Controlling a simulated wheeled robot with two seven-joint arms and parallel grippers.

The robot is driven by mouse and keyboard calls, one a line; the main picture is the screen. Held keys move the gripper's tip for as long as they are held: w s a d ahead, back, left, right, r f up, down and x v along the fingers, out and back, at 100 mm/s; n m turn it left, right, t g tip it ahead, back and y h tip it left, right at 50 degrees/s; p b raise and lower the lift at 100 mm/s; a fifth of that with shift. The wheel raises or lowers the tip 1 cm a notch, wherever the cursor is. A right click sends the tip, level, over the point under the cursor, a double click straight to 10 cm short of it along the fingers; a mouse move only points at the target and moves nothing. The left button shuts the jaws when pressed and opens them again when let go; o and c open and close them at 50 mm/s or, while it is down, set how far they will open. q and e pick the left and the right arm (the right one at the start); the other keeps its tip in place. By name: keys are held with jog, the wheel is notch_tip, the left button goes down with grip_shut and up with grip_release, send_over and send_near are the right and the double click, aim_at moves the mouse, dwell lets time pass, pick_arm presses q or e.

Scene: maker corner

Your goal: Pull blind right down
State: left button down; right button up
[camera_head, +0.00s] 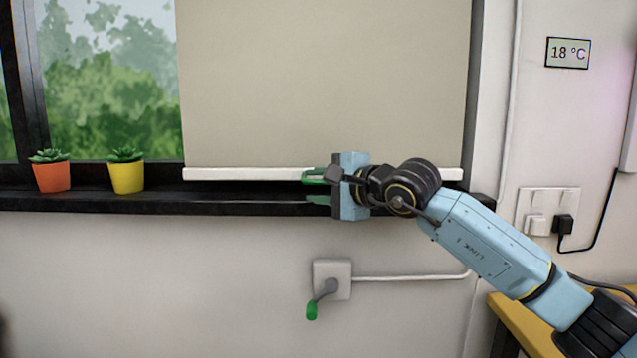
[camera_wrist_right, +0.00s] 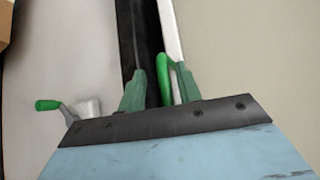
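The right blind (camera_head: 320,80) is a beige sheet covering the right part of the window, with its white bottom bar (camera_head: 240,174) just above the dark sill. A bright green loop handle (camera_wrist_right: 168,75) shows by the bar in the wrist view. My right gripper (camera_head: 308,188) is at the bar, its green fingers apart, one at bar height and one lower. In the wrist view the right gripper (camera_wrist_right: 160,70) has the loop between its open fingers, nearer the right finger. I cannot tell whether they touch. My left gripper is not in view.
The black window sill (camera_head: 230,200) runs below the bar. Two potted succulents, orange (camera_head: 52,178) and yellow (camera_head: 126,178), stand on it at left. A wall crank (camera_head: 326,288) with a green grip is below; it also shows in the wrist view (camera_wrist_right: 70,108). A yellow tabletop (camera_head: 525,325) is at lower right.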

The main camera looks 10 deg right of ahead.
dwell(0.5)
